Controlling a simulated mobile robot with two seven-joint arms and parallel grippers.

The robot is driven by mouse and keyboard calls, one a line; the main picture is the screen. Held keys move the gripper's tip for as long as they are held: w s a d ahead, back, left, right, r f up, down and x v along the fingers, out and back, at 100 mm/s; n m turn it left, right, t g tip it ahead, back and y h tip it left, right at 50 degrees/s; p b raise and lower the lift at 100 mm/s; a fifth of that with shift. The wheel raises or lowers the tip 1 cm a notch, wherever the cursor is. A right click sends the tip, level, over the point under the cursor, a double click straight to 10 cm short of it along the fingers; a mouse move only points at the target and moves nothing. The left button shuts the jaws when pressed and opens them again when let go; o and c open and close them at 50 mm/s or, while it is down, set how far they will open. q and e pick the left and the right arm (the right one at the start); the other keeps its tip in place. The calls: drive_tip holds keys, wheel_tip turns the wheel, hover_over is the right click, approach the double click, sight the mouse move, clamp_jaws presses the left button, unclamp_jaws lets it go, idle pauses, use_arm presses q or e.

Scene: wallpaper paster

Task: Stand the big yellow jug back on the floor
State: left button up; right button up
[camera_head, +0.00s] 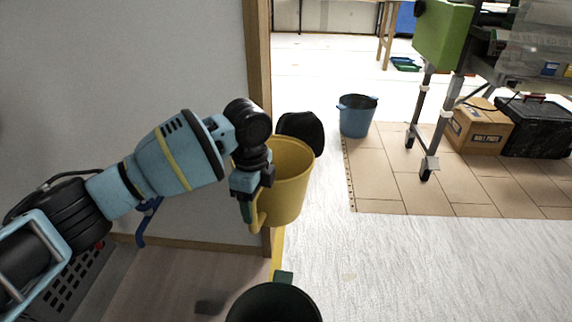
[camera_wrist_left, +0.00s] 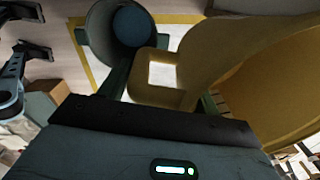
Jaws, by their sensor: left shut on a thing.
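The big yellow jug (camera_head: 290,183) is near the centre of the head view, beside the wooden door post, with its open mouth facing up. My left gripper (camera_head: 252,207) is shut on its handle, on the jug's near left side. In the left wrist view the handle (camera_wrist_left: 150,92) lies between the two fingers, and the jug's body (camera_wrist_left: 275,85) fills the right side. The jug appears held above the floor; its exact height is hard to tell. My right gripper is not in view.
A dark green bucket (camera_head: 273,304) stands at the bottom, near the yellow floor line. A blue bucket (camera_head: 357,117) stands behind. A green-and-grey machine (camera_head: 442,38), a cardboard box (camera_head: 478,128) and a black case (camera_head: 535,128) are right. Pale floor (camera_head: 425,265) at lower right is clear.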

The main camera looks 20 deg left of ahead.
use_arm(q)
drive_tip(key=s+d+r+n, duration=0.1)
drive_tip(key=s+r+n, duration=0.2)
drive_tip(key=s+n, duration=0.5)
drive_tip(key=s+d+r+n+p, duration=0.1)
drive_tip(key=s+r+n, duration=0.3)
drive_tip(key=s+n, duration=0.5)
drive_tip(key=shift+s+d+p, duration=0.3)
drive_tip(key=shift+s+d, duration=0.05)
drive_tip(key=shift+s, duration=1.55)
drive_tip(key=shift+r, duration=0.1)
